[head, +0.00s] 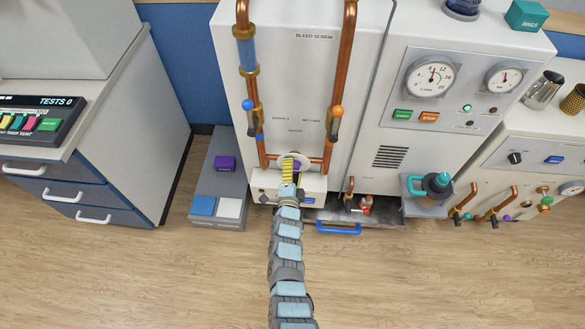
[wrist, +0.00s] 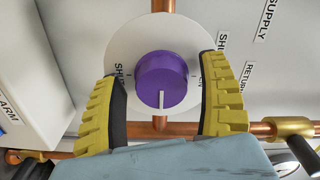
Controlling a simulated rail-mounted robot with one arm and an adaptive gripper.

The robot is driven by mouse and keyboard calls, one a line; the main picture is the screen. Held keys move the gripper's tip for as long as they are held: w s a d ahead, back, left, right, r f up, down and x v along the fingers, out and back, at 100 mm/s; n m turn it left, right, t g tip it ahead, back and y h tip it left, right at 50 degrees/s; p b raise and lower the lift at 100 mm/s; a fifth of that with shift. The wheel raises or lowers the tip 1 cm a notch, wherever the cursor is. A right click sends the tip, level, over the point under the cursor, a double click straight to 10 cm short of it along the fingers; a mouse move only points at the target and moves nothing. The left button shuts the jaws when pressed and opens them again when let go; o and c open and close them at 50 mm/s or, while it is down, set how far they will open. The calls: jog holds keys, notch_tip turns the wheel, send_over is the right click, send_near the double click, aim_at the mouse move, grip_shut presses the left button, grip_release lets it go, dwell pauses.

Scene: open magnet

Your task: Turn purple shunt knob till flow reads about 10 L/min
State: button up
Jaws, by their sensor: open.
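The purple shunt knob (wrist: 162,78) sits on a round white dial plate (wrist: 128,35) over a copper pipe. Its white pointer line faces down in the wrist view. In the head view the knob (head: 297,165) is mostly hidden behind my gripper (head: 290,163). My gripper (wrist: 161,68) is open, with one yellow ribbed finger on each side of the knob. Small gaps show between the fingers and the knob. The flow gauge (head: 430,77), marked L/min, is on the cabinet at the right; its needle points roughly upward, too small to read exactly.
Two upright copper pipes with blue (head: 248,105) and orange (head: 337,108) ball-ended levers stand above the knob. Another valve with a dark lever (wrist: 290,128) is at right in the wrist view. A grey box with coloured blocks (head: 205,205) stands left. The floor in front is clear.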

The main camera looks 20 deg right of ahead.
jog(key=v, duration=1.2)
dwell(0.4)
dwell(0.5)
